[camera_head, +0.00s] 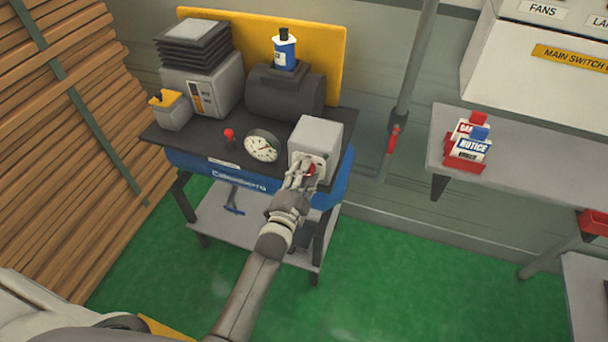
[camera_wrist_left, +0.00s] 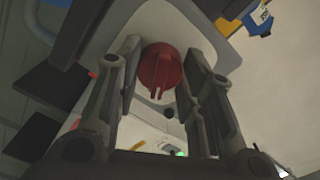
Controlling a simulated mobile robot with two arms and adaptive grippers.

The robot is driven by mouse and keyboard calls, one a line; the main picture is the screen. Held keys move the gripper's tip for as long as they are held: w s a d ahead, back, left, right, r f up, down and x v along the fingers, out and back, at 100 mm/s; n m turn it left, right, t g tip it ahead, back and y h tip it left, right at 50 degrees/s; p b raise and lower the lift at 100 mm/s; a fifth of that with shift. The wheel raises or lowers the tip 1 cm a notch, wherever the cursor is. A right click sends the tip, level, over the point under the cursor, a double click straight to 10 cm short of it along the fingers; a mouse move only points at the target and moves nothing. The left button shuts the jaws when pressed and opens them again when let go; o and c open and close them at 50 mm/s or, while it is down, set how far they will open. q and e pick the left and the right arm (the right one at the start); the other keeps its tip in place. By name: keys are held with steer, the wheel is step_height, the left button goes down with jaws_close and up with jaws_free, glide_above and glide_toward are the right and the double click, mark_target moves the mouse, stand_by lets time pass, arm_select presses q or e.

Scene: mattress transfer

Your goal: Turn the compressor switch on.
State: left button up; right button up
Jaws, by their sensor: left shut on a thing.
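The compressor (camera_head: 260,180) is a blue unit with a dark top on a small stand. A light grey switch box (camera_head: 317,132) sits at the right end of its top. A red rotary switch (camera_wrist_left: 161,66) is on the front of the box; in the head view it shows only as a small red patch (camera_head: 311,170) by the fingertips. My left gripper (camera_head: 301,172) reaches the box front and is shut on the red switch. In the wrist view the knob sits between the two fingers, with its grip bar running roughly up and down. My right gripper is out of view.
A round white gauge (camera_head: 262,146) and a small red-topped valve (camera_head: 229,136) stand left of the box. A black motor (camera_head: 285,95) with a blue bottle (camera_head: 285,52) is behind. A vertical pipe with a red handle (camera_head: 392,138) is to the right. Green floor lies open in front.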

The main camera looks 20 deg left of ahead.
arm_select(q)
steer(key=o, duration=1.1)
steer(key=shift+s, duration=0.1)
steer(key=s, duration=1.1)
steer(key=shift+s+a, duration=0.2)
steer(key=shift+s, duration=0.2)
steer(key=s+d+f+n+g+b, duration=0.1)
steer(key=s+f+n+g, duration=0.4)
steer(key=f, duration=1)
steer(key=s+d+f+g, duration=0.1)
steer(key=s+f+g, duration=0.2)
steer(key=s+f, duration=0.8)
steer(key=s+a+f+n+g, duration=0.1)
steer(key=s+a+f+g, duration=0.1)
steer(key=s+f, duration=0.4)
steer(key=s+a+f+n+g, duration=0.2)
steer(key=s+a+f+g, duration=0.1)
steer(key=s+f, duration=0.4)
steer(key=s+a+f+n+g, duration=0.2)
steer(key=s+a+f+g, duration=0.1)
steer(key=s+f, duration=0.4)
steer(key=shift+s+f+g+y+b, duration=0.1)
steer(key=shift+s+g+y+b, duration=0.3)
steer(key=shift+s, duration=0.85)
